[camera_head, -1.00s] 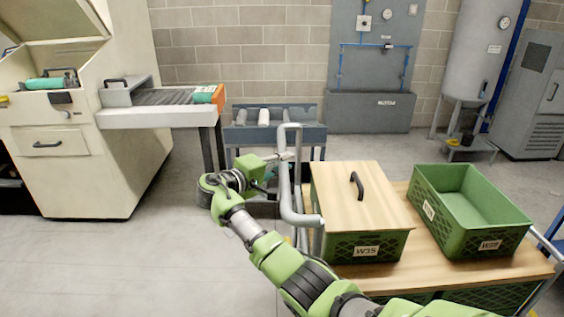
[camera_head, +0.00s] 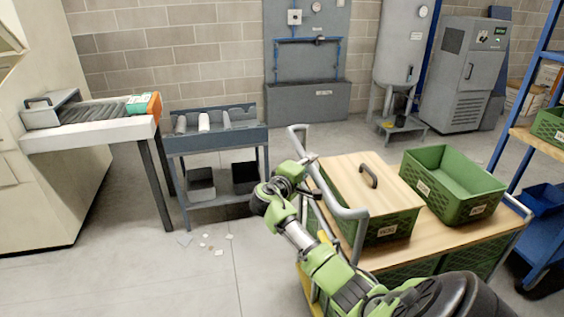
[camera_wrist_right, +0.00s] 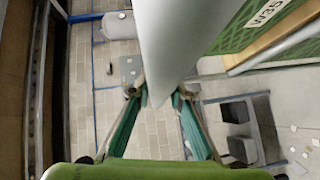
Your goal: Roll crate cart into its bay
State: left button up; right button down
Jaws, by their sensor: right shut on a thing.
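The crate cart has a wooden top (camera_head: 430,246) and a grey bent-tube push handle (camera_head: 338,198) at its left end. A green crate with a wooden lid and black grip (camera_head: 366,178) and an open, empty green crate (camera_head: 452,186) stand on the top. More green crates show below it. My right gripper (camera_head: 308,162) is at the handle; in the right wrist view its fingers (camera_wrist_right: 160,92) are shut on the grey handle tube (camera_wrist_right: 180,40). The fingertips are partly hidden behind the tube. My left gripper is not in view. No bay can be clearly made out.
A blue-grey roller table (camera_head: 216,140) and a white conveyor (camera_head: 88,118) stand at the left. Small scraps lie on the floor (camera_head: 215,245). A blue rack (camera_head: 525,100) stands close on the right. Tank (camera_head: 404,45) and grey cabinet (camera_head: 464,70) are behind; floor before them is clear.

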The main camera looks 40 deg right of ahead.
jog(key=s+d, duration=0.5)
jog(key=d, duration=0.4)
jog(key=s+d, duration=0.6)
jog(key=d, duration=0.3)
jog(key=shift+d+r, duration=0.1)
jog(key=c, duration=1.8)
grip_release()
jog(key=shift+c, duration=0.2)
jog(key=v, duration=1.2)
jog(key=shift+s, duration=0.2)
